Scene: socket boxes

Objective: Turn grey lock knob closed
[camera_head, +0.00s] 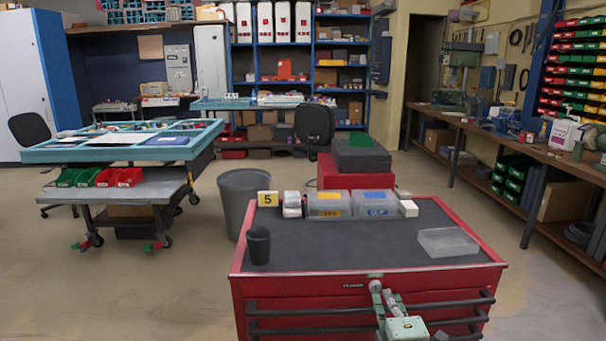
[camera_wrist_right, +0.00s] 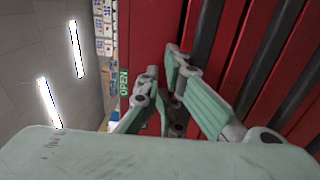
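No held object shows there. A green OPEN label (camera_wrist_right: 124,83) is left of the fingers. My left gripper is out of view.
The red tool chest (camera_head: 290,305) has black drawer handles (camera_head: 310,312) beside and below the gripper. On its dark top stand a black cup (camera_head: 258,246), clear boxes (camera_head: 327,205) and a clear tray (camera_head: 448,242). A grey bin (camera_head: 240,205) stands behind left.

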